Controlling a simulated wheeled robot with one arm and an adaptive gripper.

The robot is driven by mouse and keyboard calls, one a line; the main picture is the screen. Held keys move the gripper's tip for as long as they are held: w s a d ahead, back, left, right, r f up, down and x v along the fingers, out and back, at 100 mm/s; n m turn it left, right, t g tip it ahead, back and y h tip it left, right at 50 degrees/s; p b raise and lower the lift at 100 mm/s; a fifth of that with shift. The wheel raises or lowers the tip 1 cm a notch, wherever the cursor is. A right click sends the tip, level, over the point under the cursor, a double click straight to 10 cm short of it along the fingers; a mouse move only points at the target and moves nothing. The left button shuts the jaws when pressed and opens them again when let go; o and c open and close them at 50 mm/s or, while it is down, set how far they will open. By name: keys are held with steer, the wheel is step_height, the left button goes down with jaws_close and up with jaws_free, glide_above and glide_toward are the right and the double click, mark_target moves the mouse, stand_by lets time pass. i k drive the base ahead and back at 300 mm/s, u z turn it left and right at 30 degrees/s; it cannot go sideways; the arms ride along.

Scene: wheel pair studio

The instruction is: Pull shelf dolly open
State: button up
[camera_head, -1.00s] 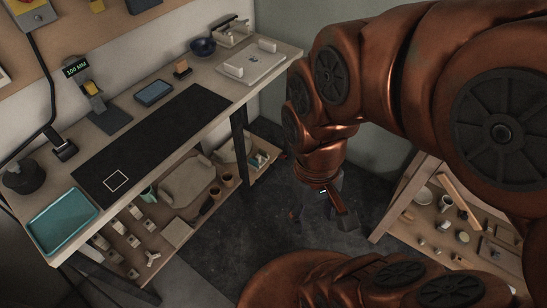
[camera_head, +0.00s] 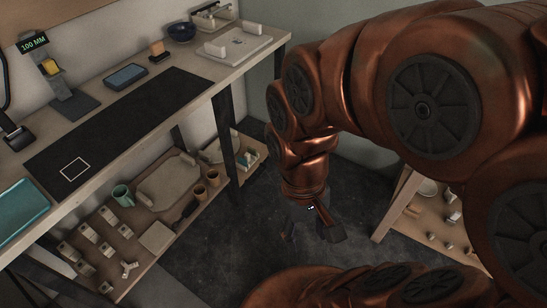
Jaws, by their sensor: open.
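A low wooden shelf (camera_head: 181,225) sits under the workbench near the floor. It carries white parts, a pale tray, a teal mug and brown cups. A smaller low wooden board (camera_head: 247,166) with small bottles is beyond the bench leg. I cannot tell which of these is the shelf dolly; no wheels or handle show clearly. My gripper (camera_head: 312,230) is open and empty, pointing down over the dark floor, to the right of both and apart from them. My own arm hides part of the right side.
A wooden rack (camera_head: 393,207) is at the right. Dark floor (camera_head: 205,258) between is clear.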

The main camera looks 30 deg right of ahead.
mark_target(245, 141)
steer(key=k, duration=1)
steer(key=z, duration=0.8)
steer(key=i, duration=0.8)
steer(key=u, duration=0.7)
steer(key=i, duration=0.7)
steer(key=u, duration=0.7)
